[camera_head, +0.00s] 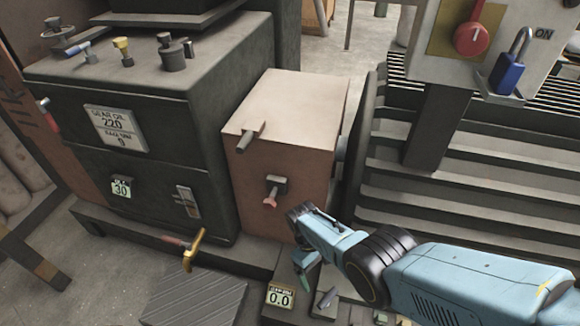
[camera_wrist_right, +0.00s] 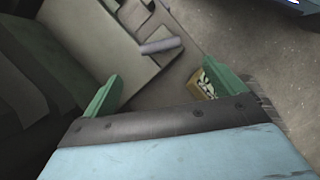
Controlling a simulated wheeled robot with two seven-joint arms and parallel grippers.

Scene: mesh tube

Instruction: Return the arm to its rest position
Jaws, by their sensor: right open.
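My right arm (camera_head: 470,280) reaches in from the right edge of the head view, low over the front of the machine. My right gripper (camera_head: 305,272) points down just in front of the pinkish-brown box; its fingers are partly hidden by the wrist. In the right wrist view its two green fingers (camera_wrist_right: 163,86) stand wide apart with nothing between them touching both. A small grey cylinder (camera_wrist_right: 160,46) lies on a flat surface beyond the fingers. My left gripper is in neither view.
The dark gearbox (camera_head: 145,85) stands at left, beside the pinkish-brown box (camera_head: 292,105). A panel with a red knob (camera_head: 472,38) and blue padlock (camera_head: 508,75) stands upper right. Grey floor shows lower left.

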